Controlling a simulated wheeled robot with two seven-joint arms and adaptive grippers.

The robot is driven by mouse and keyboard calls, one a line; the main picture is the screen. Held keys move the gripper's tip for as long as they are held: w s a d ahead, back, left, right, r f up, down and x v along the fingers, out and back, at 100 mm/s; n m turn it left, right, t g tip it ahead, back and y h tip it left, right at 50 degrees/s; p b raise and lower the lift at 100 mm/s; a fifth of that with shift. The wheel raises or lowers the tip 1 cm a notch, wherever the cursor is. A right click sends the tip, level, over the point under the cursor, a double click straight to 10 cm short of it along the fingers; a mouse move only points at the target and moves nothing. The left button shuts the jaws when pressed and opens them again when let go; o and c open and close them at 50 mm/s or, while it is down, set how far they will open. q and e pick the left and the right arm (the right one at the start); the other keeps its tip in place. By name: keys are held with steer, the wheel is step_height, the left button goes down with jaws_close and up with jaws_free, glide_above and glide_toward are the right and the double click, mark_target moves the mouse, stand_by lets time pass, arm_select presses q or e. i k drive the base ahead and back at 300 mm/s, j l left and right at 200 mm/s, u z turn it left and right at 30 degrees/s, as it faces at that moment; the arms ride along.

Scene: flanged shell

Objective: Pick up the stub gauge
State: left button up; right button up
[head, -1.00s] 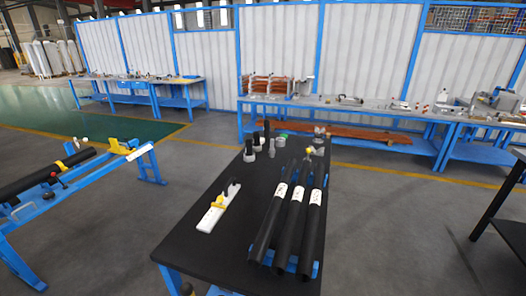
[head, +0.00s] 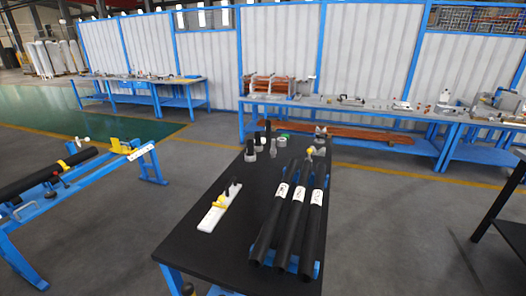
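On the black-topped table in the middle of the head view (head: 185,245), a group of small grey and black cylindrical pieces (head: 250,150) stands near the far end. One slim grey piece (head: 273,148) stands upright beside them. A white flat bar (head: 212,218) with a yellow part and an upright black piece lies on the left side of the table. I cannot tell for certain which small piece is the stub gauge. Neither of my grippers shows in this view.
Several black tubes with white labels (head: 298,205) lie side by side on the table's right half. A blue stand with a black tube (head: 45,178) is at the left. Blue workbenches (head: 350,105) line the back wall. Grey floor lies open around the table.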

mark_target(273, 152)
steer(key=k+l+z, duration=0.1)
steer(key=l+z, duration=0.15)
steer(key=z, duration=0.15)
steer(key=l+z, duration=0.25)
steer(key=z, duration=0.15)
steer(key=l+z, duration=0.6)
steer(key=z, duration=0.15)
steer(key=i+l+z, duration=0.35)
steer(key=z, duration=0.15)
steer(key=i+u, duration=0.2)
steer(key=i, duration=0.15)
steer(key=i+l+u, duration=0.2)
steer(key=i, duration=0.2)
steer(key=i+j+u, duration=0.1)
steer(key=i+u, duration=0.35)
steer(key=i, duration=0.3)
steer(key=i+l+u, duration=0.15)
steer(key=i+u, duration=0.25)
steer(key=i, duration=0.4)
steer(key=i+l+u, duration=0.1)
steer(key=i+u, duration=0.15)
steer(key=u, duration=0.15)
steer(key=i+l+u, duration=0.25)
steer(key=u, duration=0.15)
